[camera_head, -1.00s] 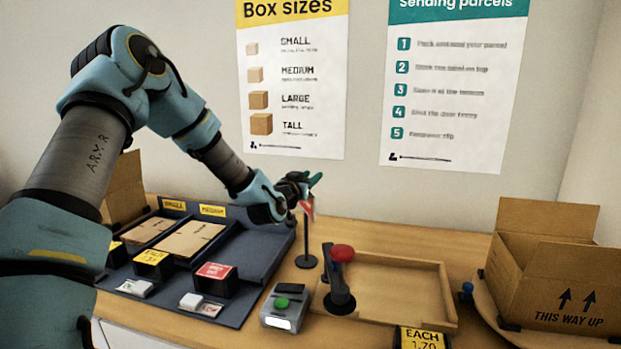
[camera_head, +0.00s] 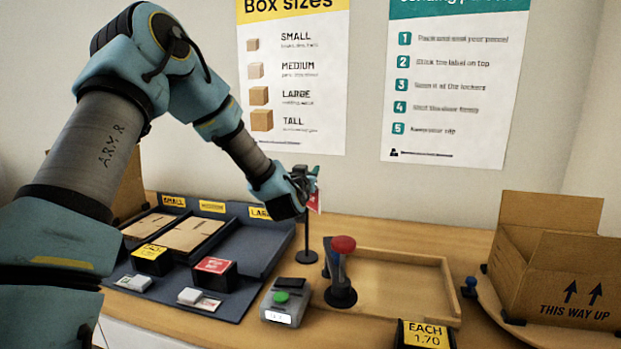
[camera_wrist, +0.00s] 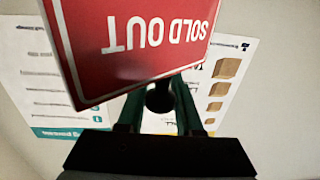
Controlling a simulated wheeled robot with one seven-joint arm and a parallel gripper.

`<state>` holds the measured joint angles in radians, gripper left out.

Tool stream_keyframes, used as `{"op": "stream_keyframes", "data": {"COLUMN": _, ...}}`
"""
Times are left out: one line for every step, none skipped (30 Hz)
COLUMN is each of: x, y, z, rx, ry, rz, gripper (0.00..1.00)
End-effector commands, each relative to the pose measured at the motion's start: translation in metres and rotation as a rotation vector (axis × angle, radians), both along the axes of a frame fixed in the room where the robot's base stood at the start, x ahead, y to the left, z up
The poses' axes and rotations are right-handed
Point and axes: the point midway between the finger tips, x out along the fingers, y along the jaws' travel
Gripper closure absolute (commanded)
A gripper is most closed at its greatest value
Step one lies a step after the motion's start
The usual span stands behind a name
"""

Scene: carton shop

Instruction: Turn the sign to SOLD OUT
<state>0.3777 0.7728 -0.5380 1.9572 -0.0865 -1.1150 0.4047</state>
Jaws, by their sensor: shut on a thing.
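The sign (camera_head: 316,201) is a small red plate with a white edge on a thin black post (camera_head: 307,238). It shows narrow, almost edge-on, in the head view. In the wrist view the sign (camera_wrist: 135,45) is large and close, its red face reading SOLD OUT upside down. My gripper (camera_head: 308,178) is at the top of the post, right by the sign. In the wrist view the green fingers of my gripper (camera_wrist: 158,112) are shut on a dark round part just behind the sign's edge. The sign's other face is hidden.
A dark tray (camera_head: 250,262) with flat cartons and small yellow and red price blocks stands left. A grey device with a green button (camera_head: 281,297), a red-knobbed lever (camera_head: 343,245) and a wooden tray (camera_head: 447,290) stand in front. An open carton (camera_head: 545,240) is right.

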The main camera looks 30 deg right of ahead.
Motion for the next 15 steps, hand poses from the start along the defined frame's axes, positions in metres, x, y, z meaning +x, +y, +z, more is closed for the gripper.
{"op": "stream_keyframes", "data": {"x": -0.002, "y": -0.002, "z": -0.004, "rx": -0.001, "ry": -0.003, "rz": 0.035, "gripper": 1.00}}
{"op": "stream_keyframes", "data": {"x": -0.002, "y": -0.002, "z": -0.004, "rx": -0.002, "ry": -0.004, "rz": 0.061, "gripper": 1.00}}
{"op": "stream_keyframes", "data": {"x": -0.001, "y": -0.001, "z": -0.003, "rx": -0.002, "ry": -0.004, "rz": 0.099, "gripper": 1.00}}
{"op": "stream_keyframes", "data": {"x": -0.001, "y": 0.000, "z": -0.003, "rx": -0.001, "ry": -0.004, "rz": 0.126, "gripper": 1.00}}
{"op": "stream_keyframes", "data": {"x": -0.001, "y": 0.000, "z": -0.003, "rx": -0.002, "ry": -0.004, "rz": 0.155, "gripper": 1.00}}
{"op": "stream_keyframes", "data": {"x": 0.000, "y": 0.001, "z": -0.003, "rx": -0.001, "ry": -0.004, "rz": 0.193, "gripper": 1.00}}
{"op": "stream_keyframes", "data": {"x": 0.001, "y": 0.002, "z": -0.003, "rx": -0.002, "ry": -0.002, "rz": 0.222, "gripper": 1.00}}
{"op": "stream_keyframes", "data": {"x": 0.001, "y": 0.003, "z": -0.003, "rx": -0.002, "ry": -0.002, "rz": 0.250, "gripper": 1.00}}
{"op": "stream_keyframes", "data": {"x": 0.002, "y": 0.004, "z": -0.002, "rx": -0.001, "ry": -0.003, "rz": 0.288, "gripper": 1.00}}
{"op": "stream_keyframes", "data": {"x": 0.002, "y": 0.005, "z": -0.002, "rx": -0.002, "ry": -0.002, "rz": 0.316, "gripper": 1.00}}
{"op": "stream_keyframes", "data": {"x": 0.003, "y": 0.005, "z": -0.002, "rx": 0.000, "ry": -0.002, "rz": 0.343, "gripper": 1.00}}
{"op": "stream_keyframes", "data": {"x": 0.003, "y": 0.007, "z": -0.001, "rx": -0.001, "ry": -0.001, "rz": 0.379, "gripper": 1.00}}
{"op": "stream_keyframes", "data": {"x": 0.003, "y": 0.007, "z": -0.001, "rx": -0.001, "ry": -0.001, "rz": 0.404, "gripper": 1.00}}
{"op": "stream_keyframes", "data": {"x": 0.004, "y": 0.008, "z": -0.001, "rx": 0.000, "ry": -0.001, "rz": 0.430, "gripper": 1.00}}
{"op": "stream_keyframes", "data": {"x": 0.004, "y": 0.010, "z": -0.001, "rx": -0.001, "ry": -0.001, "rz": 0.463, "gripper": 1.00}}
